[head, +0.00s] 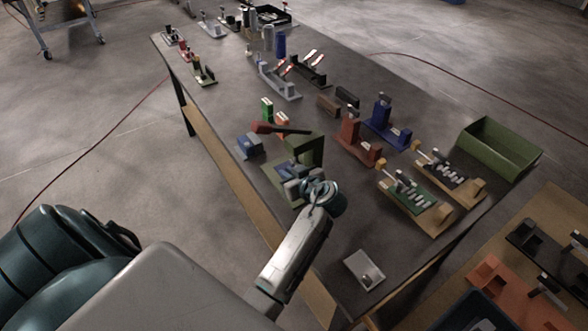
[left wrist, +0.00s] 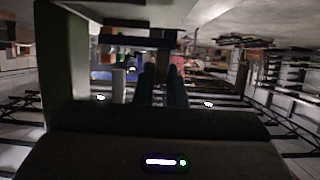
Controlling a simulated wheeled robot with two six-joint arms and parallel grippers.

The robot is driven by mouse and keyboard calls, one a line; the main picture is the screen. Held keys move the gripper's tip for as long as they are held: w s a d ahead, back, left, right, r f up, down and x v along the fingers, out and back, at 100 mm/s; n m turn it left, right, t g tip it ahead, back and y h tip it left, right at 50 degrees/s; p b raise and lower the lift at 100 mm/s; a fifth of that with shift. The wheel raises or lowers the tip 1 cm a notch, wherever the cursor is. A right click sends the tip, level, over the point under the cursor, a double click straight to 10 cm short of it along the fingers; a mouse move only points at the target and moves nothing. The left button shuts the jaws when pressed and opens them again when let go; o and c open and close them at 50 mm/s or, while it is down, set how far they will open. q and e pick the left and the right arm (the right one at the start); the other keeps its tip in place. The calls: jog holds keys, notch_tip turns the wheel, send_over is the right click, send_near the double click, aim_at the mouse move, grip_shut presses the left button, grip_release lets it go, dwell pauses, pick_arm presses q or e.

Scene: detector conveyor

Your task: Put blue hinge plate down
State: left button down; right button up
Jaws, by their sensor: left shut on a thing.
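My left gripper (head: 297,186) is low at the near left edge of the table, beside an olive-green angled holder (head: 306,150). It is shut on a small blue-grey thing, seemingly the blue hinge plate (head: 284,169), largely hidden by the gripper and wrist. I cannot tell whether the plate touches the surface under it. In the left wrist view the two dark fingers (left wrist: 163,85) point forward close together, with the held part hard to make out. My right gripper is in neither view.
A blue-grey block (head: 248,146) lies left of the holder, and a red-and-black bar (head: 280,129) sticks out above it. Wooden-based fixtures (head: 416,207) and a green bin (head: 497,148) stand to the right. The near table (head: 330,240) is bare around a small pale plate (head: 363,270).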

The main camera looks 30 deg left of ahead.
aim_at(294, 165)
pick_arm(q)
jog(key=shift+w+a, duration=0.1)
jog(key=shift+w, duration=0.6)
jog(key=shift+w+a+r+p, duration=0.15)
jog(key=shift+w+p, duration=0.4)
jog(key=shift+w, duration=0.45)
notch_tip(294, 165, down, 3)
jog(key=shift+s+r+p, duration=0.1)
jog(key=shift+p, duration=0.6)
jog(key=shift+s+f, duration=0.2)
jog(key=shift+f, duration=0.25)
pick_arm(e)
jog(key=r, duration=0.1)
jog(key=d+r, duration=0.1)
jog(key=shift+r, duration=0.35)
pick_arm(q)
jog(key=c, duration=1.5)
grip_release()
jog(key=shift+w+f, duration=0.1)
jog(key=shift+f, duration=0.05)
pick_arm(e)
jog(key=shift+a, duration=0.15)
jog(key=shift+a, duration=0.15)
